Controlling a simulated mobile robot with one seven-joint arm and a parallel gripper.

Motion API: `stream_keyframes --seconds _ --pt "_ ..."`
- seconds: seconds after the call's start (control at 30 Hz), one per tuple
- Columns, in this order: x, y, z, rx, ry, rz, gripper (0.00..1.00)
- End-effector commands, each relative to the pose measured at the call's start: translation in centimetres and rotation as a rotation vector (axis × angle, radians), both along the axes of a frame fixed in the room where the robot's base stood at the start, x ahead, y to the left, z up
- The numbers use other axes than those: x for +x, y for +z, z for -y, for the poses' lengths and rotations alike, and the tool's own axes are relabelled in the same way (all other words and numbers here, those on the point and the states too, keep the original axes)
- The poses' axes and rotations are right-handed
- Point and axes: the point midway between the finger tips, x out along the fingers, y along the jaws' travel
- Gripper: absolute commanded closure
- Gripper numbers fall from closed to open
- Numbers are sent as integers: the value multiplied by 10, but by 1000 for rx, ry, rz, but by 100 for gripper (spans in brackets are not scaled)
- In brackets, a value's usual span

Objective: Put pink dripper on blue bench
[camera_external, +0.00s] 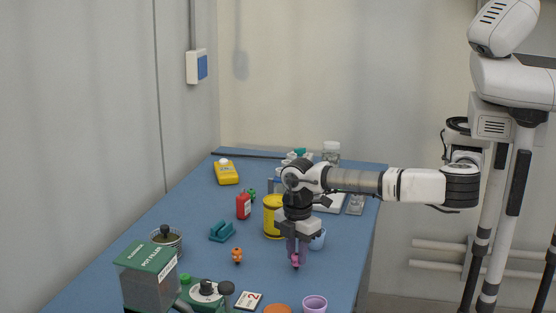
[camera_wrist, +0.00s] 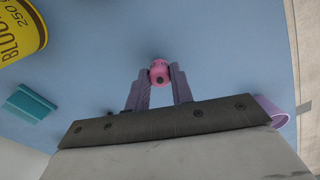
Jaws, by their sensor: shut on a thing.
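The pink dripper (camera_external: 295,262) is a small pink piece held low between the fingertips of my gripper (camera_external: 297,250). In the wrist view the pink dripper (camera_wrist: 159,70) sits between the two lilac fingers of my gripper (camera_wrist: 160,78), which are shut on it. The blue bench (camera_external: 200,208) lies under it, and its plain blue top (camera_wrist: 110,50) fills most of the wrist view. The dripper is at or just above the bench top; I cannot tell whether it touches.
A yellow tin (camera_external: 272,218) and a pale blue cup (camera_external: 318,240) stand close to my gripper. An orange piece (camera_external: 237,256) and a teal block (camera_external: 222,232) lie to the left. A lilac cup (camera_external: 314,305) and a white card (camera_external: 248,301) are in front. Bare bench surrounds the dripper.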

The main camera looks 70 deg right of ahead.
Motion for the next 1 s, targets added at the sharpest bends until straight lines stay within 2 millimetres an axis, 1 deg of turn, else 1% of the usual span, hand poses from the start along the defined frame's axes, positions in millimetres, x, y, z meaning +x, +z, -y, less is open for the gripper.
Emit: stream_keyframes --seconds 0.2,0.37,0.4,0.53,0.83,0.93,1.0 --pt "0 1 0 1 0 0 98" --pt "0 -5 0 1 0 0 98" --pt "0 -3 0 1 0 0 72" --pt "0 -3 0 1 0 0 55" --pt "0 -1 0 1 0 0 55" --pt "0 5 -1 3 1 1 55" --pt "1 15 -1 4 2 2 55"
